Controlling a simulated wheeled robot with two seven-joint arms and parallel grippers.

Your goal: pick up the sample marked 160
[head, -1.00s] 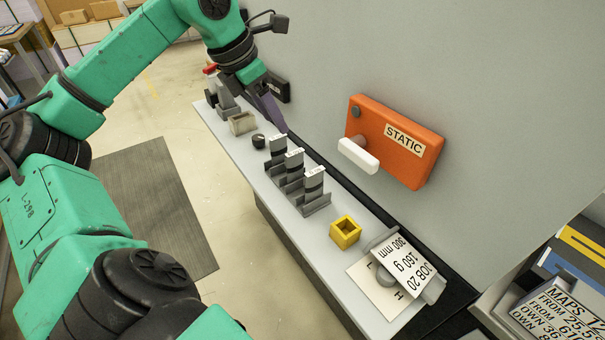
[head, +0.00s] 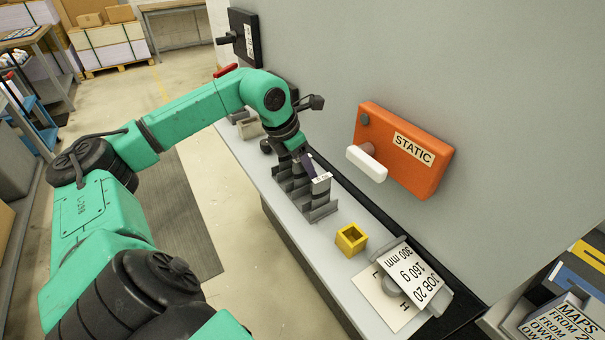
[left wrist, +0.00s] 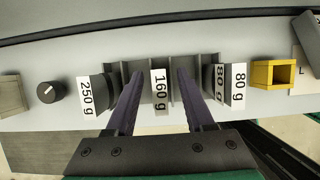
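The sample marked 160 g (left wrist: 160,92) stands in the middle of a row of three samples. In the left wrist view my open left gripper (left wrist: 159,85) has one finger on each side of it, with gaps between fingers and label. The sample marked 250 g (left wrist: 88,95) is to the left and the one marked 80 g (left wrist: 238,85) to the right. In the head view my left gripper (head: 306,166) is down over the row and hides most of the middle sample. The nearest sample (head: 320,192) stands in its grey holder. My right gripper is not in view.
A yellow open box (head: 351,239) and a job card (head: 413,274) reading 300 mm, 160 g lie nearer on the narrow shelf (head: 296,222). An orange STATIC box (head: 405,150) with a white handle juts from the wall. A black knob (left wrist: 50,92) sits beyond the row.

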